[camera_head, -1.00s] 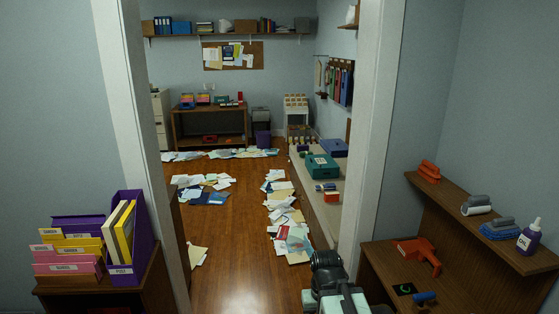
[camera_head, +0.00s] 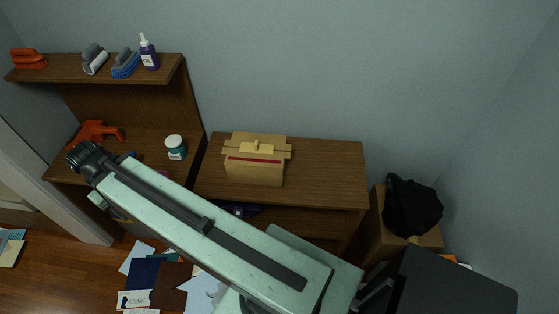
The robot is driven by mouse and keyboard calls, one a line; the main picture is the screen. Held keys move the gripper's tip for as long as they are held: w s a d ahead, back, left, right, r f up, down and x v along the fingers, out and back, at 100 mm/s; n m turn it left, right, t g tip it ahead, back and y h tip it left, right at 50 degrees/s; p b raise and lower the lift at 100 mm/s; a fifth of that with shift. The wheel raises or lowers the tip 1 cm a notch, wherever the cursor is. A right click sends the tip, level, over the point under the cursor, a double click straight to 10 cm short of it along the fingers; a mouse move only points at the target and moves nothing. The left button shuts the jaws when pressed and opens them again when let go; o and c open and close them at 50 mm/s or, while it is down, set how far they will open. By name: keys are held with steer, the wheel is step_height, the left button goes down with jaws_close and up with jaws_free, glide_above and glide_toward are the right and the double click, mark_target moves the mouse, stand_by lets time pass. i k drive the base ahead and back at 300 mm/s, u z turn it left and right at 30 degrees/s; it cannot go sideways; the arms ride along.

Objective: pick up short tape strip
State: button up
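I cannot make out a short tape strip for certain. A tan cardboard box (camera_head: 252,174) stands on the wooden desk, with flaps spread at its top. A thin red band (camera_head: 253,160) runs across the box, and a small yellowish piece lies on top (camera_head: 257,147); I cannot tell whether either is tape. My pale green arm reaches from the bottom middle up to the left and ends in a dark joint over the left bench. My gripper's fingers do not show.
The wooden desk (camera_head: 325,180) is clear right of the box. A teal-labelled jar (camera_head: 175,147) and an orange tool (camera_head: 96,132) sit on the left bench. A shelf (camera_head: 165,72) holds brushes and a purple bottle. A black bag (camera_head: 412,207) rests on a carton. Papers (camera_head: 150,280) litter the floor.

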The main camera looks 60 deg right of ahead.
mark_target(257, 148)
steer(key=u, duration=1.25)
steer(key=i, duration=0.65)
steer(key=z, duration=1.15)
